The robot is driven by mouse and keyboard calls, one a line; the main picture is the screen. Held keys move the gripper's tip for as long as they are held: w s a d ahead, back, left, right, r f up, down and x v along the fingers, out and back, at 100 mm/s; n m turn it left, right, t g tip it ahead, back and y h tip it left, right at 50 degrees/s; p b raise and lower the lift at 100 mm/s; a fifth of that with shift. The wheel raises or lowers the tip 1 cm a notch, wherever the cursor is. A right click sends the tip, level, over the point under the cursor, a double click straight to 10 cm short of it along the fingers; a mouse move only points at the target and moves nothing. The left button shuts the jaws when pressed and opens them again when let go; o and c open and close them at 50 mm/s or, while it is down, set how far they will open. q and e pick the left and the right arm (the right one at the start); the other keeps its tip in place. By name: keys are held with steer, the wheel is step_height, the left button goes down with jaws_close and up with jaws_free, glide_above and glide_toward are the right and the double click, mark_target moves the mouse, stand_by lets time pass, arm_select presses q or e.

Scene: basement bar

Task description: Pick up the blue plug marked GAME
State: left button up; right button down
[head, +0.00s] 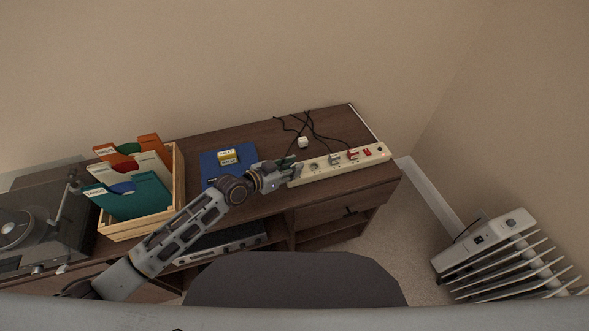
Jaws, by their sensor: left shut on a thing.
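My left gripper (289,171) is shut at the left end of the cream power strip (320,172), on a small thing mostly hidden by the fingers. Something dark green shows at the fingers; I cannot tell whether it is the held thing. I cannot make out a blue plug or a GAME label. A grey plug (335,159) and a red plug (352,155) sit on the strip, right of the gripper. A white plug (302,142) lies behind the strip by black cords. My right gripper is not in view.
A red switch (367,152) is near the strip's right end. A blue mat (209,167) with yellow labelled pieces lies left of the gripper. A wooden crate (178,180) of records and a turntable (30,228) stand farther left. A radiator (490,240) stands right of the cabinet.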

mark_target(291, 167)
arm_select(q)
steer(key=shift+c, duration=0.7)
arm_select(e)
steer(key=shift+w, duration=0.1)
